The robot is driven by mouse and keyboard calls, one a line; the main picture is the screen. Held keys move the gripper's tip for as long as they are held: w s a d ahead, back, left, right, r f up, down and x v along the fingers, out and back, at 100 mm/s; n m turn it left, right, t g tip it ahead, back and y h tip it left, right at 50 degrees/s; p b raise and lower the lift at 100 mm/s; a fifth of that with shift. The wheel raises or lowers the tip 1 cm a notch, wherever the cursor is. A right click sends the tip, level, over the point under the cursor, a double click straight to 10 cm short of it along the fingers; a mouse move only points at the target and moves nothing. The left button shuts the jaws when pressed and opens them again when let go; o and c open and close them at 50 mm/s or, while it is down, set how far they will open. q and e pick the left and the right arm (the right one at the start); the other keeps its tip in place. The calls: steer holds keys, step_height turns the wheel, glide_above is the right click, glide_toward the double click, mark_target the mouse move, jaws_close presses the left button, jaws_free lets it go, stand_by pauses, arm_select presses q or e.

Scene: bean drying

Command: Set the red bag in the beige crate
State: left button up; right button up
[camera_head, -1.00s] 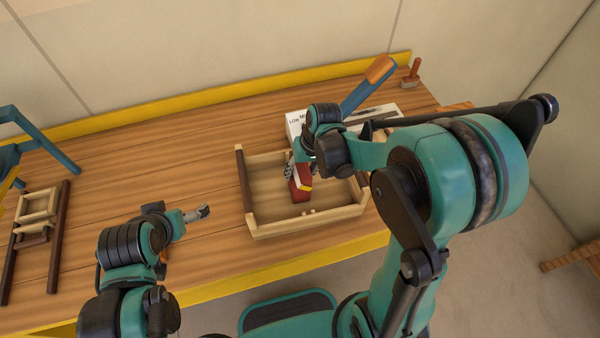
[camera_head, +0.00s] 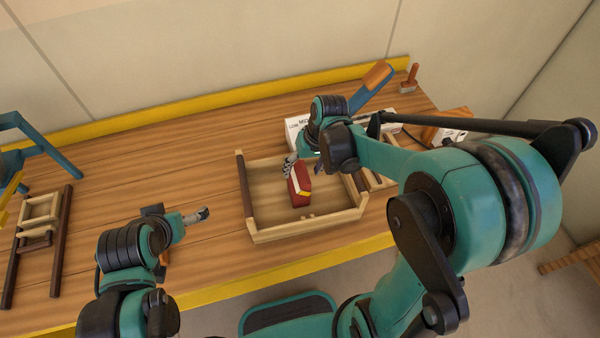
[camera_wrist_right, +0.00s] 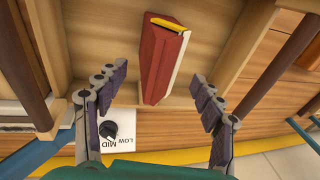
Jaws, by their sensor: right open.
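The red bag (camera_head: 297,186), with a yellow and white end, is inside the beige crate (camera_head: 262,236), near the middle of its floor. In the right wrist view the red bag (camera_wrist_right: 157,66) lies ahead of my right gripper (camera_wrist_right: 155,105), whose two fingers are spread and do not touch it. In the head view my right gripper (camera_head: 290,164) is at the bag's upper left, partly hidden by its own wrist. My left gripper (camera_head: 203,214) is over the table left of the crate, away from the bag; its fingers are too small to read.
A white box with a dial (camera_head: 293,126) stands behind the crate. A blue tool with an orange handle (camera_head: 372,85) and a small brush (camera_head: 410,78) are at the back right. Wooden frames (camera_head: 40,209) lie at the left.

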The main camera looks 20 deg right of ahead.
steer(key=s+d+r+t+h+p, duration=0.1)
steer(key=s+r+t, duration=0.4)
steer(key=s+r, duration=0.6)
steer(key=shift+d+r+t+h+p, duration=0.35)
steer(key=shift+d+h, duration=0.25)
steer(key=shift+d, duration=0.6)
steer(key=shift+f, duration=0.15)
step_height(320, 180, down, 9)
steer(key=b, duration=0.9)
